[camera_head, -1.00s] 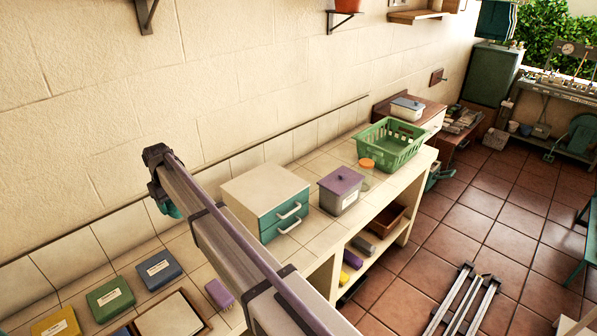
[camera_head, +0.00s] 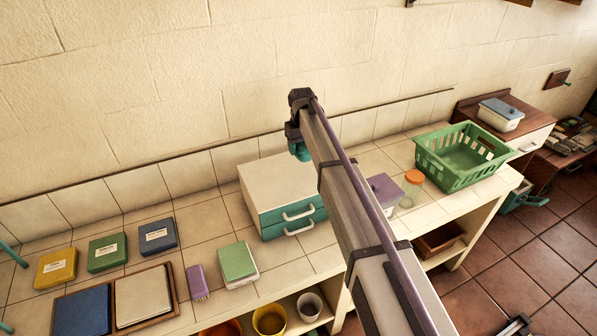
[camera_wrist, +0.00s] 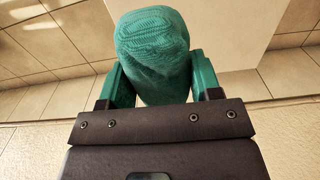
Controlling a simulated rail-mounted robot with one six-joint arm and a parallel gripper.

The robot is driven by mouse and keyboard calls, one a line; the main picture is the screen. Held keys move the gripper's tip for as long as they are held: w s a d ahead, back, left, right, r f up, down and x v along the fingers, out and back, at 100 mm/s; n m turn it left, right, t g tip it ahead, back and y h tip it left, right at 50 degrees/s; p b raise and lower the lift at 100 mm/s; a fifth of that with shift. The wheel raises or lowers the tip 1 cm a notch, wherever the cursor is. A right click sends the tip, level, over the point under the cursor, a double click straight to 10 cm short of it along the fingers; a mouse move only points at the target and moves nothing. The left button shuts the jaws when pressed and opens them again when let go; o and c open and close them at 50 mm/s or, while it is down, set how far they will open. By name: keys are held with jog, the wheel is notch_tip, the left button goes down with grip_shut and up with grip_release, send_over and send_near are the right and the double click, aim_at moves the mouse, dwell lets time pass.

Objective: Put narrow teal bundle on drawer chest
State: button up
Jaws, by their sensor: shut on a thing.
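My gripper (camera_wrist: 155,88) is shut on the teal bundle (camera_wrist: 150,45), a rounded knitted thing between its two green fingers in the wrist view. In the head view my gripper (camera_head: 299,148) points down, over the back right part of the drawer chest (camera_head: 270,178). The teal there is small, and I cannot separate bundle from fingers well. The chest has a pale top and teal drawers with white handles; its visible top is bare. A pale surface, apparently the chest top, shows behind the bundle in the wrist view (camera_wrist: 230,25). The height of the bundle above it is unclear.
A purple-lidded box (camera_head: 386,188), partly behind my arm, and a green basket (camera_head: 462,160) stand right of the chest. A green block (camera_head: 237,262), a purple brush-like thing (camera_head: 197,282) and a two-panel tray (camera_head: 172,292) lie left. The wall is close behind.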

aim_at(301, 176)
notch_tip(301, 176, down, 10)
jog(key=b, duration=0.9)
jog(key=shift+f, duration=0.15)
jog(key=shift+r, duration=0.35)
jog(key=shift+c, duration=0.5)
jog(key=shift+f, duration=0.15)
jog(key=o, duration=0.6)
jog(key=shift+f, duration=0.15)
jog(key=o, duration=0.5)
jog(key=shift+c, duration=0.2)
